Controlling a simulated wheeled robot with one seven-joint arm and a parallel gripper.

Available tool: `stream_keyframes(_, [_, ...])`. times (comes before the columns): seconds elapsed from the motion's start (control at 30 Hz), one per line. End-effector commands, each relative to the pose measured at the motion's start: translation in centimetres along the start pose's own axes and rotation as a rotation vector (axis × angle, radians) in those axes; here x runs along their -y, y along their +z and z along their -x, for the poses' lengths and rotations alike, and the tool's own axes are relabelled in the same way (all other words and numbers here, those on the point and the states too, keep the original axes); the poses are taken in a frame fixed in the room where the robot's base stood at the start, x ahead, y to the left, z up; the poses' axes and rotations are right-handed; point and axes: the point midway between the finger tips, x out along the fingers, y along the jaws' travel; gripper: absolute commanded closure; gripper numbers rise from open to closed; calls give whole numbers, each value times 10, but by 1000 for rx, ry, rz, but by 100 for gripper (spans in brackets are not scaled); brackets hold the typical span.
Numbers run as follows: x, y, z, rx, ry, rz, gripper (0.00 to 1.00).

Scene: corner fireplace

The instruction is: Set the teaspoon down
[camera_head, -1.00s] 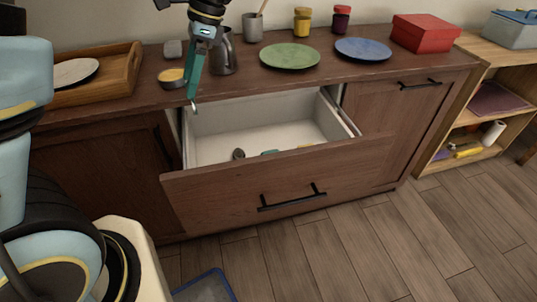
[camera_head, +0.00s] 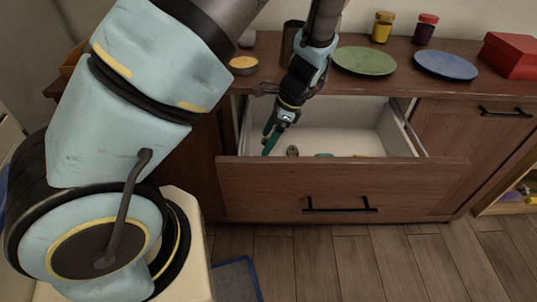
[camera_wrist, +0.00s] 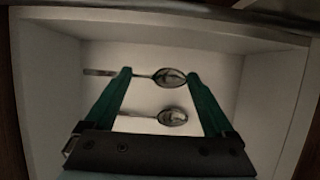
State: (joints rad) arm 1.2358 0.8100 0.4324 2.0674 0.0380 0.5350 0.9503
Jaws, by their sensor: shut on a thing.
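The teaspoon (camera_wrist: 168,77) shows in the wrist view at my fingertips, its handle passing the left finger and its bowl close to the right one. My gripper (camera_wrist: 158,75) is shut on it, with the fingers well apart. A second spoon (camera_wrist: 172,117) lies lower in that picture, on the white drawer floor. In the head view my gripper (camera_head: 268,143) points down into the left part of the open drawer (camera_head: 340,186). The teaspoon cannot be made out there, and the drawer front hides much of the floor. Its height above the floor is unclear.
On the counter above stand a green plate (camera_head: 364,61), a blue plate (camera_head: 445,65), two jars, a red box (camera_head: 512,56) and a small bowl (camera_head: 243,66).

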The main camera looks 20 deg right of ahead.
Motion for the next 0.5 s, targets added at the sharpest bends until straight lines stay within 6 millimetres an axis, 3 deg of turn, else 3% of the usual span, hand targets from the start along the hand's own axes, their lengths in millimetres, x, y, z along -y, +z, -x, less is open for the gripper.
stream_keyframes(0.1, [0,-7,-19,2,1,0,72])
stream_keyframes(0.37, [0,-15,-35,0,0,0,72])
stream_keyframes(0.5, [-1,-22,-54,2,2,0,72])
